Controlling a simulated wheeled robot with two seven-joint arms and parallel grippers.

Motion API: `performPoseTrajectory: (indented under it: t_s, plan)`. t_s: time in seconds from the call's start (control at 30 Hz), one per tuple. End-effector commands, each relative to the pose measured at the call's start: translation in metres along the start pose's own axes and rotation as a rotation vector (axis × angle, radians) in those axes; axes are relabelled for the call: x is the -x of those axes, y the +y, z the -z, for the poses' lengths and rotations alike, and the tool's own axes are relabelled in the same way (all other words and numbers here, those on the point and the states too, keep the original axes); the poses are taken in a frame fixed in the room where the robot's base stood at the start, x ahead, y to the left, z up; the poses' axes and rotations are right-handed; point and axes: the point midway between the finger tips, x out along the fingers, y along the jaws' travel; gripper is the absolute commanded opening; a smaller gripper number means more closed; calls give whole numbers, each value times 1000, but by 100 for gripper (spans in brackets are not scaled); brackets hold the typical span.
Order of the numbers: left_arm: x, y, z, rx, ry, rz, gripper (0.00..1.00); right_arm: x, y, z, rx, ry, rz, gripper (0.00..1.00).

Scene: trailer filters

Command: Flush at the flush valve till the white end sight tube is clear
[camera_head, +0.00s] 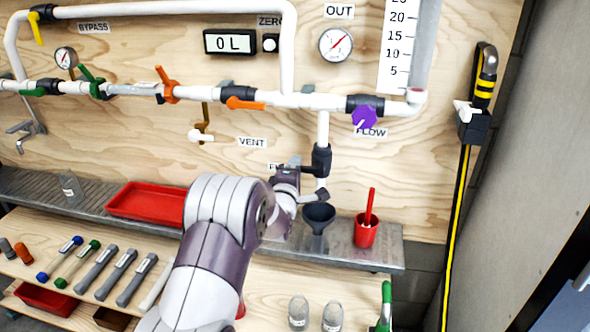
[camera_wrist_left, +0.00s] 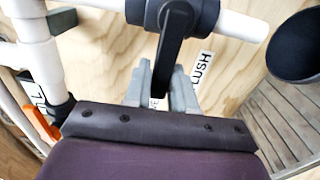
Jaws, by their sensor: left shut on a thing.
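The flush valve (camera_head: 321,160) is a black body on the white vertical pipe below the main line, above a dark funnel (camera_head: 319,214). Its black lever (camera_wrist_left: 170,48) points across the pipe in the left wrist view. My left gripper (camera_head: 292,178) is at the valve's left side. In the left wrist view its grey fingers (camera_wrist_left: 164,88) are shut on the lever. My arm hides part of the valve's label. A greyish tube section (camera_head: 132,89) sits in the main line; I cannot tell whether it is the white end sight tube. My right gripper is not in view.
A red cup (camera_head: 366,232) stands right of the funnel on the metal shelf. A red tray (camera_head: 147,201) lies left of my arm. Several filter tubes (camera_head: 117,275) lie on the lower bench. The purple FLOW knob (camera_head: 364,117) and a display reading 0 L (camera_head: 230,42) are above.

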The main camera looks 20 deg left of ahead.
Motion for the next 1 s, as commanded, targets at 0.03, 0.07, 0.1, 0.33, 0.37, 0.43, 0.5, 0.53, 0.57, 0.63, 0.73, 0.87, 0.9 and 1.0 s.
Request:
performPoseTrajectory:
  t_s: [0.03, 0.07, 0.1, 0.33, 0.37, 0.43, 0.5, 0.53, 0.57, 0.63, 0.73, 0.87, 0.9, 1.0]
  plan:
    - [0, -2, 0, 4, 0, 5, 0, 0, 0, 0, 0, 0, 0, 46]
    - [0, -2, 0, 4, 0, 5, 0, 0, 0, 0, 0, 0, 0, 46]
    - [0, -2, 0, 4, 0, 6, 0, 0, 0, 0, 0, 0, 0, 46]
    - [0, -2, 0, 2, 0, 5, 46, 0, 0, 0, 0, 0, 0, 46]
    - [0, -2, 0, 2, 0, 5, 46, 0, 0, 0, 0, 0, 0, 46]
    - [0, -2, 0, 2, 0, 4, 46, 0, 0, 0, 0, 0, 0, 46]
    - [0, -2, 0, 2, 0, 3, 46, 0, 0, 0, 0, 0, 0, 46]
    - [0, -1, 0, 1, 0, 3, 46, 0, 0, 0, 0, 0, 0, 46]
    - [1, -1, 0, 1, 0, 3, 46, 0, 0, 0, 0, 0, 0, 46]
    - [6, -1, 0, 1, 0, 4, 46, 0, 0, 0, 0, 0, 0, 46]
    - [22, -1, 0, 1, 0, 4, 46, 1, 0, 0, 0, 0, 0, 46]
    - [54, -1, 0, 1, 0, 5, 46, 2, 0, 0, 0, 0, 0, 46]
    - [66, 0, 0, 1, 0, 4, 46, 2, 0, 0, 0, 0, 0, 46]
    - [92, -1, 0, 2, 0, 5, 46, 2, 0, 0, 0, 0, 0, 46]
